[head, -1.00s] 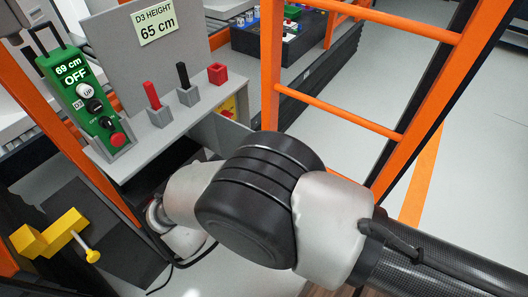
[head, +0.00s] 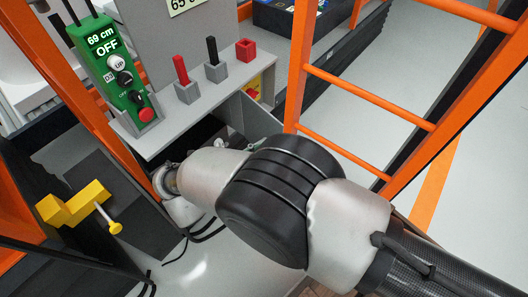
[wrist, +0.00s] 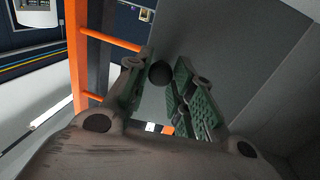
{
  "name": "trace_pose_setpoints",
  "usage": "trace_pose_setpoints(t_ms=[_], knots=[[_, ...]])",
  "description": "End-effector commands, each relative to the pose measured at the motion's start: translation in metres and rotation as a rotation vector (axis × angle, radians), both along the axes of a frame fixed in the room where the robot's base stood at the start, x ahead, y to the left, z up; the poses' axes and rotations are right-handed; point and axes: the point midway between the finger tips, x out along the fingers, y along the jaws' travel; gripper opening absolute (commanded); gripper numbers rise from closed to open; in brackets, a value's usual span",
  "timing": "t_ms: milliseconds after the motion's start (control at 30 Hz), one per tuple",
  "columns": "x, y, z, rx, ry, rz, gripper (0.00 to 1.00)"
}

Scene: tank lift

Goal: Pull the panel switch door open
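A grey plate (head: 260,116), which looks like the switch door, stands at an angle under the shelf near the red and yellow switch (head: 253,91). I cannot tell how far it is open. In the wrist view, a dark round knob (wrist: 160,72) sits between the two green-padded fingers of my gripper (wrist: 160,88), in front of a grey panel (wrist: 220,55). The fingers are apart, and I see no clear grip on the knob. In the head view, my gripper is mostly hidden behind my arm, below the shelf.
The grey shelf (head: 160,137) carries a green control box (head: 120,75), red and black levers and a red block (head: 246,50). An orange ladder-like frame (head: 299,75) rises close to my arm. A yellow handle (head: 75,204) is at lower left. Open floor (head: 415,75) lies right.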

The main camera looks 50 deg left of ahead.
Motion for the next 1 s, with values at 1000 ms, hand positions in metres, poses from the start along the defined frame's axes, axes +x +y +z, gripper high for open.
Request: trace_pose_setpoints(t_ms=[1000], knots=[[-0.107,0.006,-0.001,0.001,0.003,0.002,0.43]])
